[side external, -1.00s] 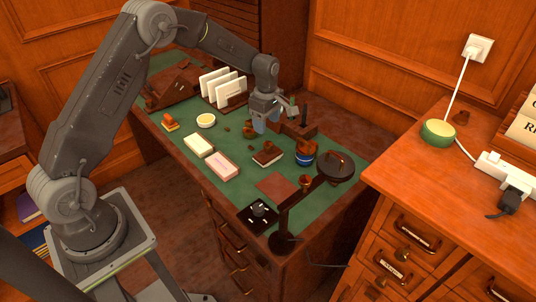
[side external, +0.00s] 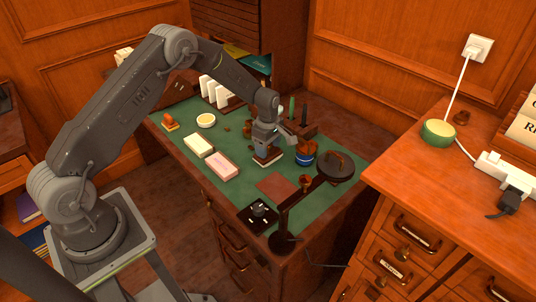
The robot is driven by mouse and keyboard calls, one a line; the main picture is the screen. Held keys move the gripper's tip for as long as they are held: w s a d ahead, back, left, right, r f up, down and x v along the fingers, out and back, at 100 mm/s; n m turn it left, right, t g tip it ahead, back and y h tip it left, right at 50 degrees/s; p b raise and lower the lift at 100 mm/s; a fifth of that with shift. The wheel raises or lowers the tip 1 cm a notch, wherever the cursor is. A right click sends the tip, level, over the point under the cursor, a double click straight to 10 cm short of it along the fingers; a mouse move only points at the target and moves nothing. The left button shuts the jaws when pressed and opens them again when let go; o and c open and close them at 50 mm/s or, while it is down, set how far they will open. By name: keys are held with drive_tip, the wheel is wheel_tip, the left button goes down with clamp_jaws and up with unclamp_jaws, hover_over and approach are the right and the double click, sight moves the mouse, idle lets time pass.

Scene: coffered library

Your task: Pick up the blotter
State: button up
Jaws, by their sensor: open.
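The blotter (side external: 268,160) is a small dark brown block with a pale underside, lying on the green desk top right of the pink-and-white box. In the earlier view a knob shows on its top. My gripper (side external: 267,147) is directly over it, pointing down, with its open fingers at the height of the knob. The fingers hide the knob and most of the block's top. I cannot tell whether they touch it. The blotter rests on the desk.
A blue-banded pot (side external: 305,155) stands close on the right, with a pen stand (side external: 301,129) behind it. A cream box (side external: 199,145) and a pink-and-white box (side external: 222,167) lie left. A desk lamp (side external: 337,167) stands at the front right.

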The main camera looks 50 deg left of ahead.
drive_tip(key=shift+c, duration=0.4)
drive_tip(key=c, duration=0.9)
drive_tip(key=shift+r, duration=0.2)
drive_tip(key=shift+c, duration=0.3)
drive_tip(key=shift+r, duration=0.65)
wheel_tip(320, 180, up, 3)
drive_tip(key=s+a+r, duration=0.6)
drive_tip(key=s+a, duration=0.1)
drive_tip(key=a, duration=0.2)
drive_tip(key=shift+a+r, duration=0.2)
